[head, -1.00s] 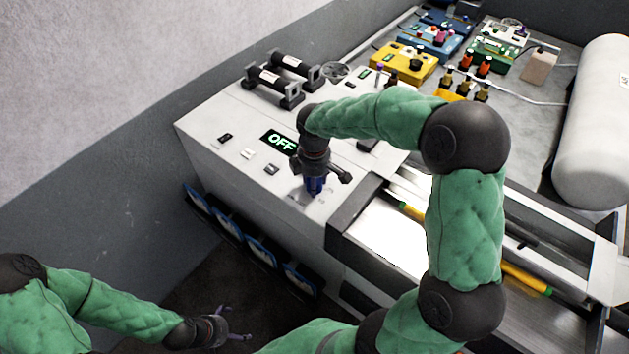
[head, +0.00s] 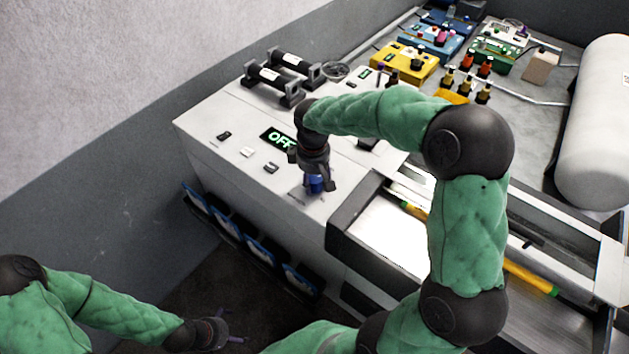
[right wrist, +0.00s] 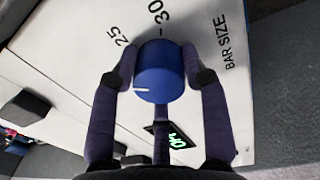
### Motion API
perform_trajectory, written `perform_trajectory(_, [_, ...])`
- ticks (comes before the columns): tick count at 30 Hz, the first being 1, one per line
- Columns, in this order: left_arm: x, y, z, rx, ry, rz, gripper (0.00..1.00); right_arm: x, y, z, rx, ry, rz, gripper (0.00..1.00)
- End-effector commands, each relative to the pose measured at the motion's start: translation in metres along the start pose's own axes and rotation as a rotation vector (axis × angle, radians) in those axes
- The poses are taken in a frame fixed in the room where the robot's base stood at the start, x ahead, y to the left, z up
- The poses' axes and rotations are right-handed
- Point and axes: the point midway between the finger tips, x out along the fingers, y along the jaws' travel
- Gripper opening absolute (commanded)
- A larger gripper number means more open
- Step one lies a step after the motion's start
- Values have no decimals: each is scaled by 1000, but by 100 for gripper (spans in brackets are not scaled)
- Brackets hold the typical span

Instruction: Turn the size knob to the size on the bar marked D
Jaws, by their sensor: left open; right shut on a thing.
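The blue size knob (right wrist: 160,72) stands on the white cabinet top between my right gripper's fingers (right wrist: 163,78), which are shut on it. Its white line points to the left in the right wrist view, at neither visible number. The printed 25, 30 and BAR SIZE (right wrist: 235,42) show beyond the knob; other marks are hidden. In the head view, the knob (head: 314,186) is partly covered by my right gripper (head: 318,184). My left gripper (head: 228,328) is open and empty at the lower left, away from the cabinet. No letter D is readable.
Two dark cylinders (head: 284,82) are mounted at the back. A yellow and green bar (head: 530,279) lies in the machine bed. A white tank (head: 597,120) stands right.

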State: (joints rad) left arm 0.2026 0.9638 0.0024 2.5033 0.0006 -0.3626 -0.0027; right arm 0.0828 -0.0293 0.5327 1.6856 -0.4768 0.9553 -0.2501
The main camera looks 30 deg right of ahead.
Motion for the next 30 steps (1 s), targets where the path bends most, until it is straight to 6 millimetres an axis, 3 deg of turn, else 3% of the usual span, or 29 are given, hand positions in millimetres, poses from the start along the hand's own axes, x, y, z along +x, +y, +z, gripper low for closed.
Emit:
perform_trajectory(15, [12, -4, 0, 0, 0, 0, 100, 3, -2, 1, 396, -23, -3, 13])
perform_trajectory(30, [14, -5, -1, 0, 0, 0, 100, 3, -3, 2, 508, -31, -4, 13])
